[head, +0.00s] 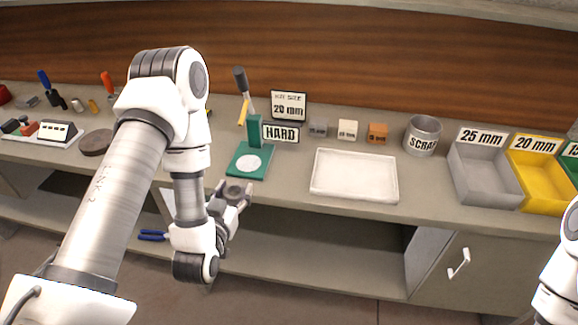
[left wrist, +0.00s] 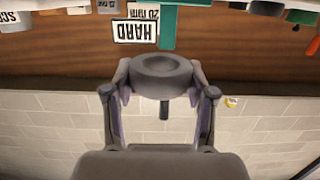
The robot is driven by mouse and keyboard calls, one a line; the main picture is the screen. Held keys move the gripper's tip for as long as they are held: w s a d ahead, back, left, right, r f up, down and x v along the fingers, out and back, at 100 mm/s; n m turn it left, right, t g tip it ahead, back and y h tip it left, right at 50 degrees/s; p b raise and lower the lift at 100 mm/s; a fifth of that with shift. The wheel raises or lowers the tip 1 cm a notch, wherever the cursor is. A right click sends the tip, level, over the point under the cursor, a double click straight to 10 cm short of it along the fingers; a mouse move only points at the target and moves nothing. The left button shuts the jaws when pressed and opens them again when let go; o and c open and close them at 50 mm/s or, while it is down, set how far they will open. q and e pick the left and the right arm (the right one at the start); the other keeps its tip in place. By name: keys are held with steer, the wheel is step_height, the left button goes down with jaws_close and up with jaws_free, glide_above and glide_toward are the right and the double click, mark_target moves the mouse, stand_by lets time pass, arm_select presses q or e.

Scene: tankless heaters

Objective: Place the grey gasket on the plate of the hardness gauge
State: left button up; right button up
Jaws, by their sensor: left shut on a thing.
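The hardness gauge (head: 255,135) is a green stand with a lever, on the counter left of the middle in the head view. Its round pale plate (head: 249,164) lies bare on the green base. My left gripper (head: 235,193) is shut on the grey gasket (head: 234,189), just in front of the gauge base near the counter's front edge. In the left wrist view the gasket (left wrist: 161,75) is a dark grey ring with a central recess, between the fingertips (left wrist: 160,92). My right gripper is out of view; only part of that arm shows at the right edge.
A HARD sign (head: 281,133) stands right beside the gauge. A white tray (head: 354,175), a SCRAP cup (head: 422,135), a grey bin (head: 484,175) and a yellow bin (head: 540,180) stand further right. A dark round disc (head: 96,142) lies left of my left arm.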

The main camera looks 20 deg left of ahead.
arm_select(q)
steer(key=shift+d+r, duration=0.15)
steer(key=shift+r, duration=0.45)
steer(key=w+b, duration=0.1)
steer(key=b, duration=0.1)
steer(key=w+a+f+b, duration=0.1)
steer(key=b, duration=0.1)
steer(key=w+b, duration=0.1)
steer(key=b, duration=0.2)
steer(key=shift+a+f, duration=0.35)
steer(key=w, duration=0.1)
steer(key=w+r, duration=0.1)
steer(key=w, duration=0.1)
steer(key=w+a+p, duration=0.1)
steer(key=shift+w+a+r, duration=0.1)
steer(key=shift+w+r, duration=0.05)
steer(key=p, duration=0.1)
glide_above(248, 163)
steer(key=shift+s+d+f, duration=0.25)
steer(key=shift+s+f, duration=0.2)
steer(key=shift+f, duration=0.05)
steer(key=f, duration=0.3)
steer(key=shift+w+a+f+p, duration=0.1)
steer(key=shift+w+f+p, duration=0.1)
steer(key=shift+w+p, duration=0.2)
steer(key=shift+f, duration=0.25)
steer(key=o, duration=1.1)
steer(key=shift+f, duration=0.1)
